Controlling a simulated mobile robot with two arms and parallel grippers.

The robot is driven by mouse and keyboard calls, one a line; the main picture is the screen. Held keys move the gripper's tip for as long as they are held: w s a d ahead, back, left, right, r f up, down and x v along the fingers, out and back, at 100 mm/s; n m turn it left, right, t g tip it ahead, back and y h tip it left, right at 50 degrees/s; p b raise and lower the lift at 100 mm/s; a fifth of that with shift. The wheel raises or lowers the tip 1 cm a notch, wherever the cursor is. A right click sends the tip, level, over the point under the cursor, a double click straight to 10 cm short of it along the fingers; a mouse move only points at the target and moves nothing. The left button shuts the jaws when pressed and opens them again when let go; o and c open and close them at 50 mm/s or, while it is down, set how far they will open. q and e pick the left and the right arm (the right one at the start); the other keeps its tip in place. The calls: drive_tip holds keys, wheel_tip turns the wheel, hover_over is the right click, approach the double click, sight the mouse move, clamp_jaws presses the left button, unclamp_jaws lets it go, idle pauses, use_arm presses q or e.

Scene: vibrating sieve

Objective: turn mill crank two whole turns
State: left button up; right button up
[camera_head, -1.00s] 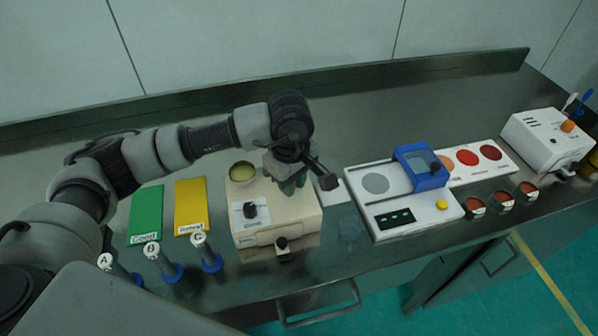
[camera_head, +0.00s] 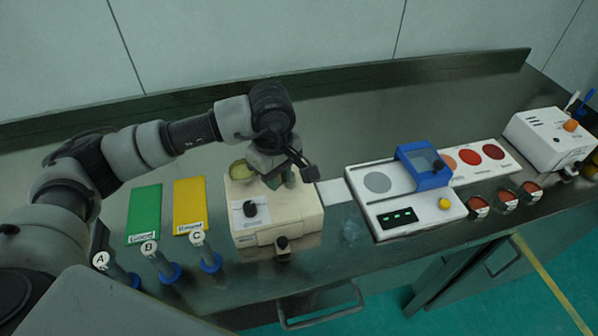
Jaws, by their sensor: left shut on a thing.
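The mill (camera_head: 295,215) is a beige box on the steel counter, with a greenish round hopper (camera_head: 239,167) at its back left corner. A dark knob (camera_head: 250,209) sits on a white panel on top, and another knob (camera_head: 282,242) is on its front. My left gripper (camera_head: 283,179) points down over the back of the mill's top, just right of the hopper. It is shut on the mill crank, which is mostly hidden under the gripper. My right gripper is not in view.
Left of the mill are a green mat (camera_head: 145,212), a yellow mat (camera_head: 190,203) and blue-based posts A, B and C (camera_head: 205,255). To the right are a white device with a blue frame (camera_head: 430,181), small red cups (camera_head: 505,200) and a white machine (camera_head: 540,140). The counter behind is clear.

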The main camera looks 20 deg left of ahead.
use_arm(q)
drive_tip(key=shift+w+a, duration=0.1)
drive_tip(key=shift+w, duration=0.05)
drive_tip(key=shift+w+a+b, duration=0.6)
drive_tip(key=shift+w, duration=0.1)
idle(0.3)
drive_tip(key=shift+w+a+b, duration=0.1)
drive_tip(key=shift+w+b, duration=0.45)
drive_tip(key=shift+w, duration=0.35)
drive_tip(key=shift+w+f, duration=0.1)
